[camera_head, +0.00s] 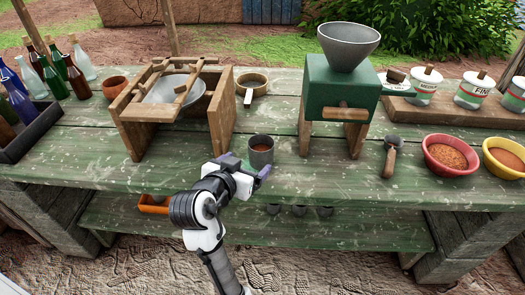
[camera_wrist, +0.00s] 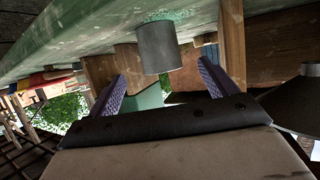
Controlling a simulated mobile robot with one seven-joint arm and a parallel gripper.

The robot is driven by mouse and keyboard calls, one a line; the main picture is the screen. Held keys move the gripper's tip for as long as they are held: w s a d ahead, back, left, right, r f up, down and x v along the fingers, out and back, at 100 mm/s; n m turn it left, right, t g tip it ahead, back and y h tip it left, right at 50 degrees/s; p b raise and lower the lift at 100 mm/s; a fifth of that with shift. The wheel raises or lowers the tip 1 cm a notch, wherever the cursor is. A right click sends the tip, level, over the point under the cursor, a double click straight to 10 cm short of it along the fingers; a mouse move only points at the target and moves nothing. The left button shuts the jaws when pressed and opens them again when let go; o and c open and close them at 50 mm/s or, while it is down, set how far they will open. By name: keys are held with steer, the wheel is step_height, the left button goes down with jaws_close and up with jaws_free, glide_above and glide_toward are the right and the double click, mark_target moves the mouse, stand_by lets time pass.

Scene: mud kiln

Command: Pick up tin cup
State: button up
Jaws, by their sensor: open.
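The tin cup (camera_head: 261,152) is a small grey metal cup with something brown inside. It stands upright near the front edge of the green table (camera_head: 85,160). My gripper (camera_head: 246,172) is open at the table's front edge, close to the cup on its near side. In the wrist view the cup (camera_wrist: 158,47) appears ahead, between and beyond the two open fingers of my gripper (camera_wrist: 160,85). Nothing is between the fingers, and they look apart from the cup. In the head view my gripper partly covers the cup's lower left.
Behind the cup stand a wooden frame with a bowl (camera_head: 140,108), a small pan (camera_head: 249,84) and a green grinder with a grey funnel (camera_head: 343,85). A scoop (camera_head: 391,155), a red bowl (camera_head: 450,153) and a yellow bowl (camera_head: 505,156) are right. Bottles (camera_head: 55,70) stand left.

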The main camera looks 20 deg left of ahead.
mark_target(256, 155)
steer(key=x, duration=0.4)
steer(key=shift+w, duration=0.3)
steer(key=p+x, duration=0.1)
steer(key=x, duration=0.3)
steer(key=shift+w+d+r+p, duration=0.1)
steer(key=shift+w+p, duration=0.1)
steer(key=shift+p, duration=0.15)
steer(key=shift+w+f, duration=0.25)
steer(key=shift+w, duration=0.25)
steer(key=c, duration=1)
steer(key=shift+r, duration=0.15)
step_height(256, 155, up, 20)
steer(key=shift+s+f, duration=0.15)
